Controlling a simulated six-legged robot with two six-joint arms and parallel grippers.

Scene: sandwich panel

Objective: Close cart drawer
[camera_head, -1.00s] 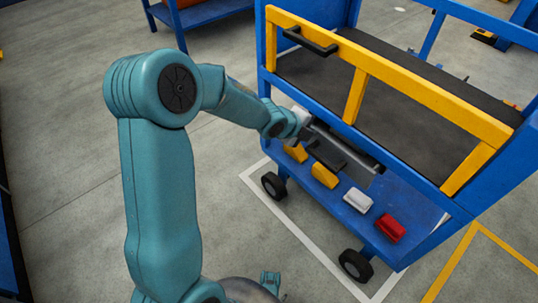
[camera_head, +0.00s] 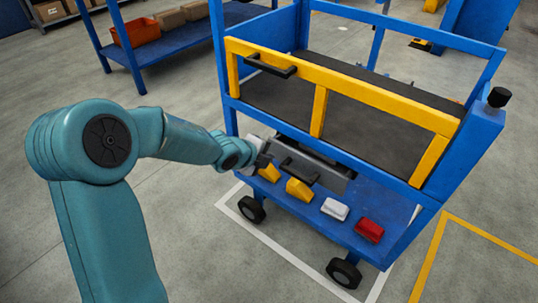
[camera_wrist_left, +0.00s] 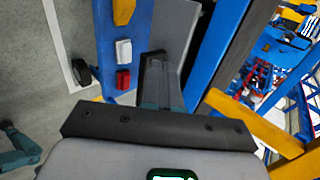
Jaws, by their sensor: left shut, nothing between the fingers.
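The blue cart (camera_head: 392,193) stands right of centre in the head view, with a yellow rail along its upper tray. In the left wrist view the closed fingers (camera_wrist_left: 158,82) point toward the grey drawer panel (camera_wrist_left: 175,28). My right gripper is not seen.
The lower shelf holds yellow blocks (camera_head: 298,189), a white block (camera_head: 335,209) and a red block (camera_head: 369,230). A second black handle (camera_head: 270,66) is on the yellow rail. A blue rack (camera_head: 205,12) stands behind left.

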